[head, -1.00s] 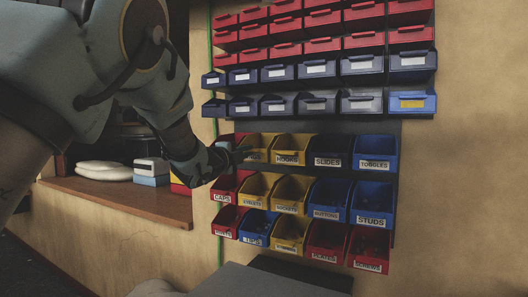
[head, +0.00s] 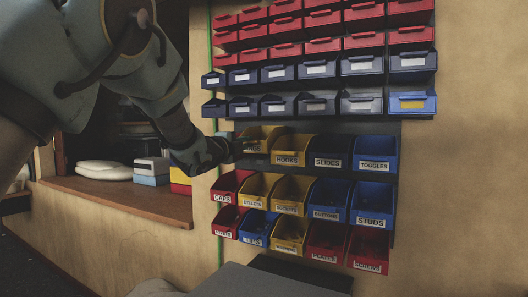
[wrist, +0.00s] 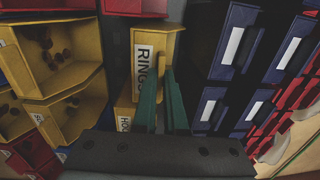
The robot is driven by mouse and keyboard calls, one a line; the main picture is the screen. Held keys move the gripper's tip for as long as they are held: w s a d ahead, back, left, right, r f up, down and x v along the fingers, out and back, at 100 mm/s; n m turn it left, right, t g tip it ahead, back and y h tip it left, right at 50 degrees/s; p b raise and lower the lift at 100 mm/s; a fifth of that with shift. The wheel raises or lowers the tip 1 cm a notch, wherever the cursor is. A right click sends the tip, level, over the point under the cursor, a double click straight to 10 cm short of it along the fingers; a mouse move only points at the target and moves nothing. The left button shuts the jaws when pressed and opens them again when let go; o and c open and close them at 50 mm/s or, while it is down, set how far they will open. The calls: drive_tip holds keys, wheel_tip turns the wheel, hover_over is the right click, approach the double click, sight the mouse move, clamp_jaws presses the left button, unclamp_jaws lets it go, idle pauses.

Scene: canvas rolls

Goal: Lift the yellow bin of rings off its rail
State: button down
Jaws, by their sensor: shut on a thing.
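The yellow bin of rings (head: 265,133) is at the left of the upper row of labelled bins in the head view. It sits slightly higher than the hooks bin (head: 290,150) beside it. My gripper (head: 239,147) reaches in from the left and is shut on its front. In the wrist view, the teal fingers of my gripper (wrist: 161,76) meet the front edge of the rings bin (wrist: 166,50), beside its RINGS label. My gripper partly hides the label in the head view. The bin's contents and its back at the rail cannot be made out.
Blue bins (head: 374,154) stand to the right, and more yellow bins (head: 257,190) sit below. A row of dark blue bins (head: 273,105) hangs close above. A wooden ledge (head: 125,200) with boxes lies at the left.

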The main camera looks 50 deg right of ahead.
drive_tip(key=r+b+v, duration=0.1)
drive_tip(key=b+v, duration=0.8)
drive_tip(key=v, duration=1.5)
drive_tip(key=shift+r, duration=0.35)
idle(0.8)
